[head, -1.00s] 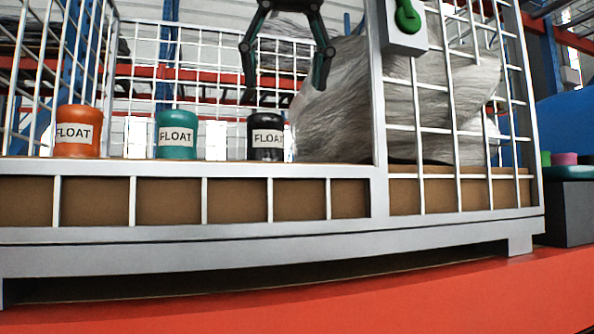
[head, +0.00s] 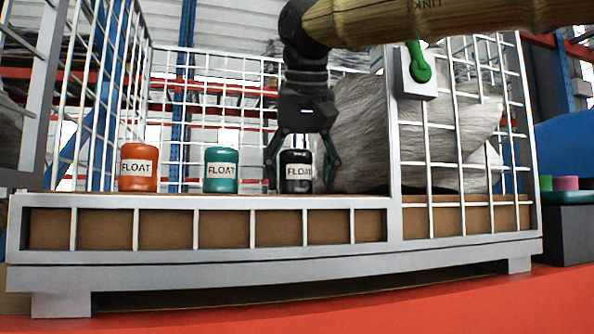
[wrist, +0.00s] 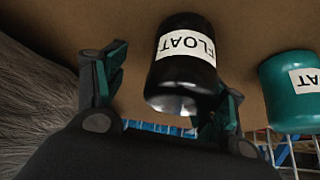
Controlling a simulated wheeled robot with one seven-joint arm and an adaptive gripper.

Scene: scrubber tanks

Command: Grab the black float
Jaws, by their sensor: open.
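The black float (head: 297,172) stands upright on the brown floor of the cage, its white FLOAT label facing me. It also shows in the wrist view (wrist: 186,65), lying between and just beyond the fingers. My gripper (head: 303,180) comes down from above with its fingers open, one on each side of the black float in the head view. In the wrist view my gripper (wrist: 160,95) has a visible gap on the left, while the right finger is close to the float's lower right edge. I cannot tell whether that finger touches it.
A teal float (head: 221,170) and an orange float (head: 138,167) stand in a row to the left. A grey wrapped bundle (head: 362,130) is close on the right. A white wire cage (head: 220,75) surrounds them. A green-handled latch (head: 417,70) sits on the cage front.

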